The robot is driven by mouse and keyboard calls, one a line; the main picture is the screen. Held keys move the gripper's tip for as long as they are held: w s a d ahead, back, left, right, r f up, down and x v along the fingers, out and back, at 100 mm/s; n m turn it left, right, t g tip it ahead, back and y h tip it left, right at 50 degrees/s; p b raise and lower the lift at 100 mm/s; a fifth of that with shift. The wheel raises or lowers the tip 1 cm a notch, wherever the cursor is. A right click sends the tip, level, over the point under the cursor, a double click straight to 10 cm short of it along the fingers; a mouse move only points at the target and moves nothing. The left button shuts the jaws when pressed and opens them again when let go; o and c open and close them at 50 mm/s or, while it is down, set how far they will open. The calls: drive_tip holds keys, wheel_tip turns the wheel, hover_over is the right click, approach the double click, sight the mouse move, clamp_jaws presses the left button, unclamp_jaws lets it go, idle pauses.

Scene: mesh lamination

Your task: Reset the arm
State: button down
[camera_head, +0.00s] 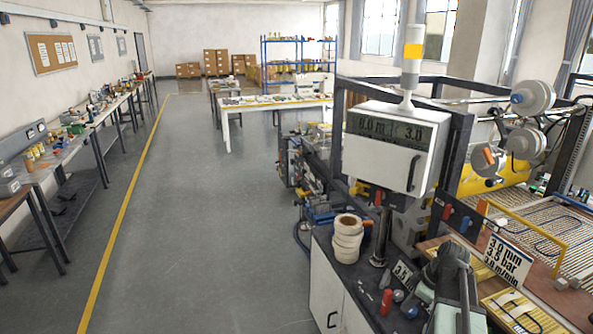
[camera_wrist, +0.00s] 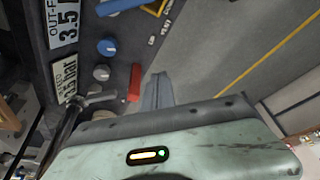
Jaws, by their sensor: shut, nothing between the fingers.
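My gripper (camera_wrist: 158,88) shows in the wrist view as grey fingers closed together, with nothing between them. It points up the picture, with the grey floor behind the fingertips. In the head view my arm is at the lower right, beside the machine's bench. The fingertips cannot be made out clearly there.
A machine with a display box (camera_head: 388,145) and a mesh bed (camera_head: 545,235) fills the right. The floor (camera_head: 205,215) at centre left is clear.

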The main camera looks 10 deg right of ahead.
drive_tip(key=w+a+f+n+g+b, duration=0.1)
drive_tip(key=w+a+f+n+b, duration=0.15)
drive_tip(key=a, duration=1.05)
drive_tip(key=s+a+f+m+h, duration=0.1)
drive_tip(key=s+a+m, duration=0.2)
drive_tip(key=a+m, duration=0.2)
drive_tip(key=s+a+f+m+g+h+b, duration=0.1)
drive_tip(key=s+a+f+m+h, duration=0.1)
drive_tip(key=s+a+m, duration=0.2)
drive_tip(key=a+m, duration=0.2)
drive_tip(key=m, duration=0.2)
drive_tip(key=shift+a, duration=0.25)
